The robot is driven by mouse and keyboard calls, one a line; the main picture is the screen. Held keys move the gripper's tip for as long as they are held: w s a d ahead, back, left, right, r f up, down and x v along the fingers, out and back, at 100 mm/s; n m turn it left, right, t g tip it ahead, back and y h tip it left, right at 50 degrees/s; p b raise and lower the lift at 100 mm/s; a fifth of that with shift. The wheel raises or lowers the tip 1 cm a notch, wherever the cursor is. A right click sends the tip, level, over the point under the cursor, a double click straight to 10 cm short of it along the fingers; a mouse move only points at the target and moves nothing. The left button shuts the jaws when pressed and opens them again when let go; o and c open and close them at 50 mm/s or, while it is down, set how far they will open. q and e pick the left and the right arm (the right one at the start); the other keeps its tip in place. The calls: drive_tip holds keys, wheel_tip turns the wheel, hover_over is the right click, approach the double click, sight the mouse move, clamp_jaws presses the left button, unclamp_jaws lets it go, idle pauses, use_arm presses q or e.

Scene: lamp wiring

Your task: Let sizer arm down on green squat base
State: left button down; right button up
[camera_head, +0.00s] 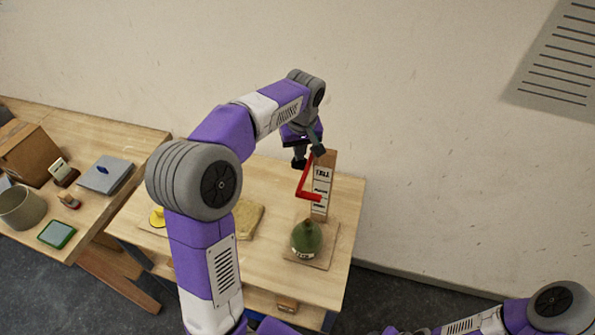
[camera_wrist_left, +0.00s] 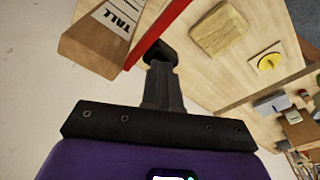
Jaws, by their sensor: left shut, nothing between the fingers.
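The sizer is a wooden post (camera_head: 331,160) with a white label strip whose top word reads TALL. Its red arm (camera_head: 309,196) reaches out low on the strip, with a red bar rising from its outer end. The green squat base (camera_head: 306,239) sits on a board below the arm. A gap seems to show between them, but contact is hard to judge. My left gripper (camera_head: 309,157) is shut and empty at the top of the red bar. In the left wrist view, its fingers (camera_wrist_left: 161,60) are beside the red bar (camera_wrist_left: 158,32) and post (camera_wrist_left: 92,48). My right gripper is out of view.
A wooden block (camera_head: 246,218) and a yellow piece (camera_head: 157,217) lie left on the same table. The left table holds a cardboard box (camera_head: 27,155), a grey pot (camera_head: 21,207), a green-edged tray (camera_head: 57,234) and a grey plate (camera_head: 105,175). The wall stands close behind.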

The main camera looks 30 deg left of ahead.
sight(299, 167)
use_arm(q)
drive_tip(key=shift+f+b, duration=2.25)
drive_tip(key=shift+f, duration=0.95)
drive_tip(key=shift+r, duration=0.1)
wheel_tip(299, 167, up, 11)
drive_tip(key=p, duration=0.9)
drive_tip(key=shift+f, duration=0.3)
